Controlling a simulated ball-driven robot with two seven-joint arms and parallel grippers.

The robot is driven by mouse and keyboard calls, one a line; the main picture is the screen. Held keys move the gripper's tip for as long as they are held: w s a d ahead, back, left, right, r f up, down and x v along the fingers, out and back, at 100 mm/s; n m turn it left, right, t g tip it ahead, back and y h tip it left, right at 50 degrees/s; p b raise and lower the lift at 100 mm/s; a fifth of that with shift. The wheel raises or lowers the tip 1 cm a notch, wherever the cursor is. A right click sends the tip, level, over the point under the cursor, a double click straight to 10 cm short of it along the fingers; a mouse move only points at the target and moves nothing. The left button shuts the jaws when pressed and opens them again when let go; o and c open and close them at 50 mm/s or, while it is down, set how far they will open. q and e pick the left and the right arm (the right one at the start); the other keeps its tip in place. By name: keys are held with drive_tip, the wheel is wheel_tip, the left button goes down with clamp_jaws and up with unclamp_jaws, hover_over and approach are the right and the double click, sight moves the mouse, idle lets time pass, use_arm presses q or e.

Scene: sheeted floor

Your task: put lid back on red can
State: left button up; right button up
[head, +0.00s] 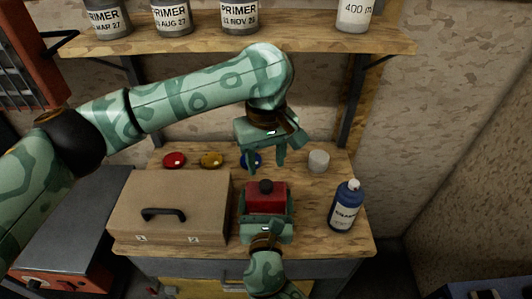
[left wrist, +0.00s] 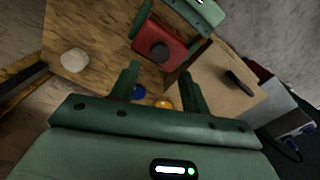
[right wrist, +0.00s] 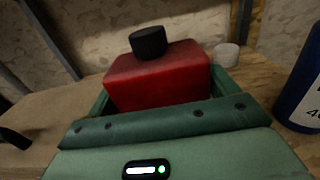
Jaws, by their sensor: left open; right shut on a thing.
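The red can (head: 266,198) is a boxy red container on the workbench. A round black lid (head: 266,187) rests on its top, and it also shows in the right wrist view (right wrist: 148,42). I cannot tell whether the lid is fully seated. My right gripper (head: 267,213) is shut on the red can, one finger at each side. My left gripper (head: 266,163) is open and empty, above and behind the can, with its fingers pointing down. The left wrist view shows the can (left wrist: 162,42) beyond the open fingers, apart from them.
A tan case (head: 170,207) with a black handle stands left of the can. A blue bottle (head: 346,207) and a whitish cylinder (head: 318,161) are to the right. Red (head: 174,160), yellow (head: 211,160) and blue (head: 250,159) round items lie behind. A shelf (head: 200,42) with tins overhangs.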

sight(266, 184)
use_arm(q)
wheel_tip(266, 184, down, 7)
drive_tip(key=shift+r, duration=0.15)
drive_tip(key=shift+c, duration=0.4)
